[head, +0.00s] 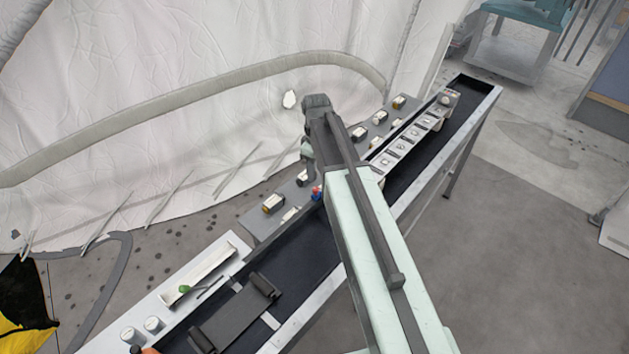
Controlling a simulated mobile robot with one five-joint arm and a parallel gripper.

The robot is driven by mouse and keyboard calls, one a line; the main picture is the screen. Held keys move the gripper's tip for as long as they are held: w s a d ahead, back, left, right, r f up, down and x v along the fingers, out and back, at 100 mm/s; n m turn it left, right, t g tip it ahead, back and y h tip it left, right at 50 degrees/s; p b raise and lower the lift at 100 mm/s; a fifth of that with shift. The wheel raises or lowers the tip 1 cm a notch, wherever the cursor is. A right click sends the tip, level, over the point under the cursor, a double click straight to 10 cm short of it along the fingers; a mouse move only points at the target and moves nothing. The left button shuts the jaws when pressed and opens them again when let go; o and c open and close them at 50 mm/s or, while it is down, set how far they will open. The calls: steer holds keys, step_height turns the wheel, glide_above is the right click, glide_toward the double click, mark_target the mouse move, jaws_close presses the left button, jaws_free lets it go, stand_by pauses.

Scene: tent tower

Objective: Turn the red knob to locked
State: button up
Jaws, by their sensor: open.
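A small red piece, which looks like the red knob (316,189), shows on the long bench near the middle of the head view. A bit of blue is right beside it. My arm reaches in from the lower right, and its end bends down at the bench's far side. My gripper (308,168) is open, just above and left of the red piece; I cannot tell whether they touch. My arm hides part of the bench right of the knob. The knob's marking and turn position are too small to read.
The long bench has a dark trough (300,252). Small white boxes (273,203) stand along its grey back ledge. A white tray (197,276), a green-tipped item (185,289) and white cups (132,336) are at lower left. A white tent wall (190,70) rises behind.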

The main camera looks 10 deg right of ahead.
mark_target(316, 189)
step_height(316, 189, down, 8)
steer(key=b, duration=0.8)
steer(key=shift+s+f, duration=0.1)
steer(key=shift+s, duration=0.05)
